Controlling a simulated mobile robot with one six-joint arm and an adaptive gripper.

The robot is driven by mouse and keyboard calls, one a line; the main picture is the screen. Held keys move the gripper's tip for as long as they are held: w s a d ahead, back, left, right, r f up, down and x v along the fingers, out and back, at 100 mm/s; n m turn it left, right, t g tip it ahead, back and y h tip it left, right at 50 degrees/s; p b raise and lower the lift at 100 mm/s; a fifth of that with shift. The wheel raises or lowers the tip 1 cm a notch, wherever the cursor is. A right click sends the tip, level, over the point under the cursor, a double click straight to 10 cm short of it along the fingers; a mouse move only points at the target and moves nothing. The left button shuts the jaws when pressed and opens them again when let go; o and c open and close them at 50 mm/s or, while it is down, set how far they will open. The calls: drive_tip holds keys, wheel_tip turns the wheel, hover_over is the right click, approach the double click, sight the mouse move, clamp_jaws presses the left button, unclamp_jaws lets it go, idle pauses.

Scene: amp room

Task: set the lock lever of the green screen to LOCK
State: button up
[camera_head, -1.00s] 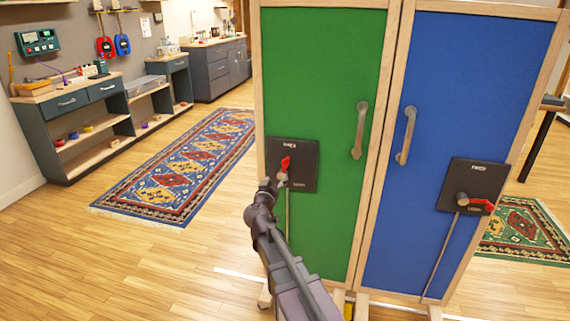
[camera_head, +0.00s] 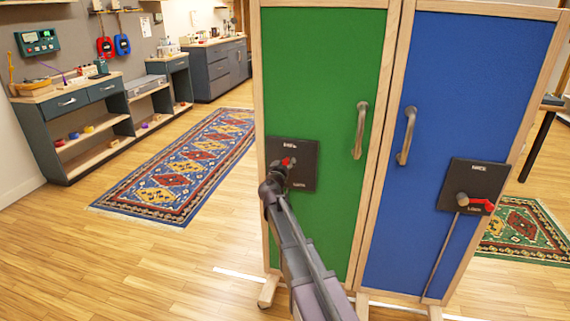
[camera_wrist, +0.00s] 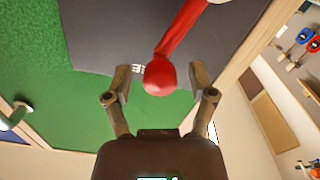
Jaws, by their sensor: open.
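The green screen (camera_head: 330,80) stands upright in the middle of the head view. Its black lock plate (camera_head: 306,176) is low on its left side. The red lock lever (camera_head: 288,161) is mostly hidden behind my arm there. In the wrist view the red lever (camera_wrist: 178,38) ends in a round red tip (camera_wrist: 159,76). My gripper (camera_wrist: 160,84) is open, with one finger on each side of the tip and a gap visible on both sides. The gripper is at the plate in the head view, where its fingers are hard to make out.
A blue screen (camera_head: 455,100) adjoins on the right, with its own black plate (camera_head: 482,176) and red lever (camera_head: 482,204) pointing right. A patterned rug (camera_head: 185,165) and a workbench (camera_head: 85,125) lie to the left. The wooden floor at front left is clear.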

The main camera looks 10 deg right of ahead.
clamp_jaws()
idle(0.3)
drive_tip(key=shift+a, duration=0.2)
